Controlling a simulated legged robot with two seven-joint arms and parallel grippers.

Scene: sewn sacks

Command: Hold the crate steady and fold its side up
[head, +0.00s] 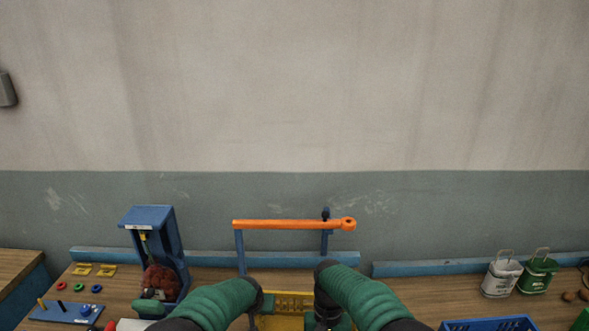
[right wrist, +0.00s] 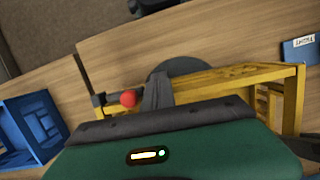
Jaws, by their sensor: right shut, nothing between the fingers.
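The yellow crate (head: 292,294) stands on the wooden table at the bottom centre of the head view, mostly hidden behind my arms and cut by the frame's edge. In the right wrist view its yellow rim (right wrist: 235,76) and one end frame show past my wrist. My left gripper (head: 254,316) is at the crate's left side; its fingers are too dark and cropped to read. My right gripper (head: 328,318) is shut and empty at the crate's right part; its grey finger (right wrist: 158,92) shows close to the rim. I cannot tell whether either touches the crate.
An orange bar (head: 285,225) on blue posts stands behind the crate. A blue stand (head: 150,217) with a reddish-brown bundle is left. A blue basket (head: 490,325), white bucket (head: 501,278) and green bucket (head: 537,275) are right. A red knob (right wrist: 128,99) shows near my right wrist.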

